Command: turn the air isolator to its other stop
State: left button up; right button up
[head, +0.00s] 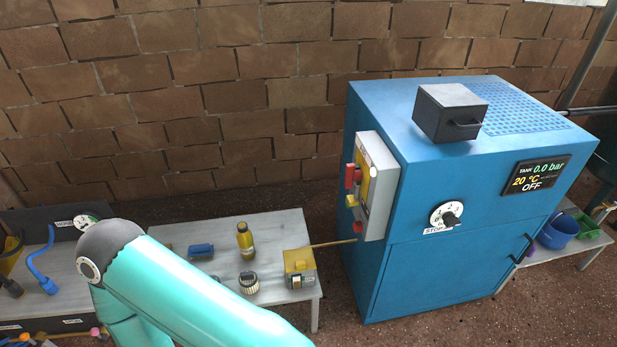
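No part in view carries a readable "air isolator" label. A grey box (382,190) on the left side of the blue cabinet (455,215) has a yellow plate (363,188) with a red part (351,176) on it, which may be the isolator; I cannot tell its stop position. A round white dial (438,212) with a black knob (450,219) sits on the cabinet front, above a label that seems to read STOP. The display (536,174) reads tank 0.0 bar, 20 °C, OFF. Neither gripper is in view; only a teal arm link of mine crosses the lower left.
A low table (312,235) left of the cabinet holds a yellow bottle (245,240), a yellow device (299,268), a ridged round part (249,284) and a blue item (201,250). A dark box (450,110) sits on the cabinet.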

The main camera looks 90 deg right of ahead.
aim_at(353, 172)
jog(key=z, duration=0.2)
jog(key=i, duration=0.25)
jog(key=z, duration=2.7)
jog(key=k, duration=0.6)
jog(key=z, duration=0.25)
jog(key=i, duration=0.6)
jog(key=u, duration=0.2)
jog(key=k, duration=0.5)
jog(key=z, duration=0.2)
jog(key=i, duration=0.2)
jog(key=u, duration=0.05)
